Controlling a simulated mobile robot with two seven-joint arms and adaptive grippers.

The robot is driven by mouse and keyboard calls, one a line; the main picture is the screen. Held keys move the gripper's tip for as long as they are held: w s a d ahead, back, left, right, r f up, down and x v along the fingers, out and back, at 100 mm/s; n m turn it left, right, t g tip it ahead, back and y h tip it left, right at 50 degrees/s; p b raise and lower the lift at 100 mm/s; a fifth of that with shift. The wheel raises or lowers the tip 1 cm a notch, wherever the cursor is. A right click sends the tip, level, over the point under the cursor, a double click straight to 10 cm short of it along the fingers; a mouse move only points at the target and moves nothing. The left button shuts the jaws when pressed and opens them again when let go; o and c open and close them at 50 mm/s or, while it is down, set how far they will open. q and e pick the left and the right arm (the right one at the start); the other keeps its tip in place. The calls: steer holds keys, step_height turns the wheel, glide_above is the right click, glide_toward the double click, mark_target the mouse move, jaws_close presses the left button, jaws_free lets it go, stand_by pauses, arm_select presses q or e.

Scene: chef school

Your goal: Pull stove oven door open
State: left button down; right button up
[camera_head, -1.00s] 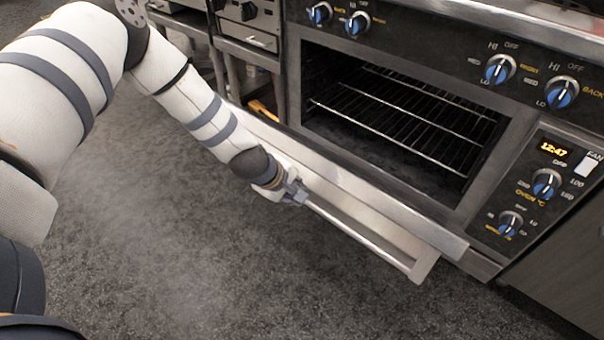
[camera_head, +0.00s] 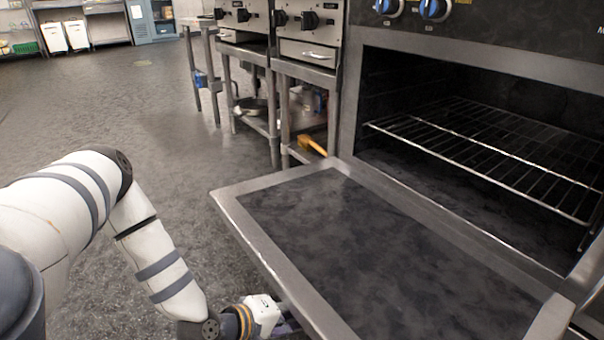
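The stove oven door (camera_head: 330,184) is lowered on its bottom hinge and lies close to level in front of the oven. Its dark inner face points up. The oven cavity (camera_head: 400,85) is exposed, with a wire rack (camera_head: 500,150) inside. My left gripper (camera_head: 285,318) is at the door's front edge, near the bottom of the view. Its fingers and the door handle are hidden under or behind the door edge, so I cannot tell whether it grips the handle. My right gripper is not in view.
Blue-marked stove knobs (camera_head: 435,9) are above the oven. A metal stand (camera_head: 270,105) with appliances is left of the oven, with a yellow-orange item (camera_head: 313,146) low beside it. The grey floor (camera_head: 110,110) to the left is clear. Shelving is at the far back left.

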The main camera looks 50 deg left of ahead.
arm_select(q)
steer(key=shift+w+f+b, duration=0.3)
steer(key=shift+w+f, duration=0.1)
steer(key=shift+w, duration=0.1)
steer(key=c, duration=1.7)
jaws_free()
steer(key=shift+d, duration=0.1)
steer(key=shift+o, duration=0.5)
steer(key=shift+w, duration=0.1)
steer(key=shift+t, duration=0.3)
steer(key=v, duration=1.2)
steer(key=shift+s+f, duration=0.2)
steer(key=shift+s, duration=0.25)
